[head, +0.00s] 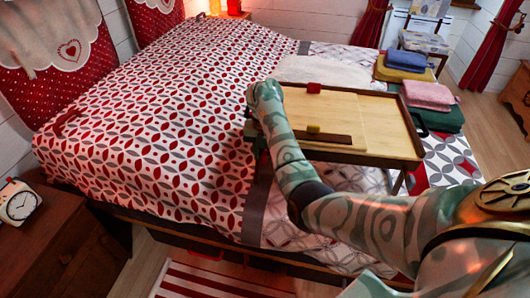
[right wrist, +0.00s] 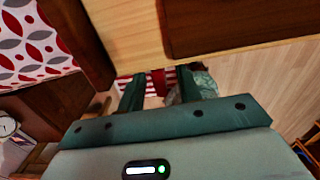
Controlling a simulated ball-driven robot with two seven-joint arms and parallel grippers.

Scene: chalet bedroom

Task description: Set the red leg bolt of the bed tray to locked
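The wooden bed tray (head: 355,110) stands on the right part of the bed. I cannot tell from the blocks whether a bolt is locked. My right arm reaches across the tray's left end, with the right gripper (head: 251,131) low beside it, partly hidden. In the right wrist view, its two green fingers (right wrist: 159,92) are apart below the tray's wood. A dark red patch (right wrist: 158,82) shows between them; its depth is unclear. My left gripper is out of view.
The bed (head: 160,110) has a red and grey patterned cover. Folded cloths (head: 428,95) lie right of the tray. A nightstand with a clock (head: 18,203) stands at the left. A striped rug (head: 205,282) lies on the floor in front.

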